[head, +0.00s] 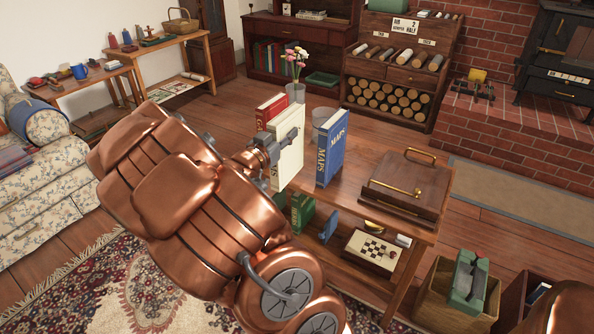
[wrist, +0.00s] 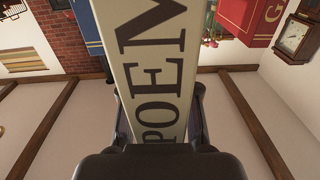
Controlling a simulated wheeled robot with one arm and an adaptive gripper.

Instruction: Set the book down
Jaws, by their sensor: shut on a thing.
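A cream book (head: 290,162) stands upright at the tabletop between a red book and a blue book. In the wrist view the cream book (wrist: 150,65) shows its spine with the letters "POEM". My gripper (head: 279,147) is shut on the cream book, with a dark finger on each side of it in the wrist view. I cannot tell whether the book's bottom edge touches the table (head: 345,205), because my arm covers part of that area.
The red book (head: 268,110) stands behind on the left. The blue MAPS book (head: 331,150) stands close on the right. A flower vase (head: 295,92) and a grey cup (head: 322,117) are behind. A wooden box (head: 405,186) fills the table's right end.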

